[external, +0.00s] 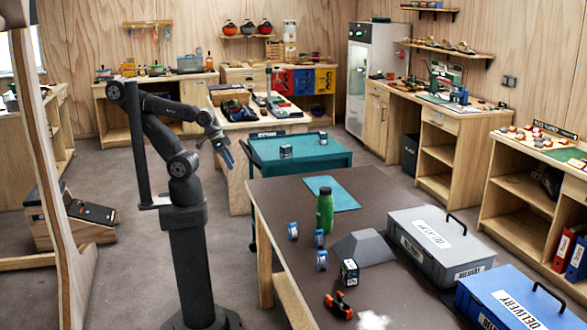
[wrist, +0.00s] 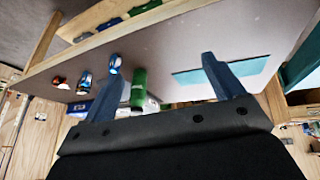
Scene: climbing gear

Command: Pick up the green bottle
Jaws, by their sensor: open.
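The green bottle (external: 324,211) stands upright on the brown table (external: 290,190), near the front edge of a teal mat (external: 332,194). My gripper (external: 228,158) is raised in the air left of the table, well apart from the bottle. In the wrist view the picture looks upside down, and my gripper (wrist: 166,58) is open with nothing between its two blue fingers.
A grey delivery box (external: 440,240) and a blue one (external: 520,300) stand right. A teal cart (external: 300,153) is behind.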

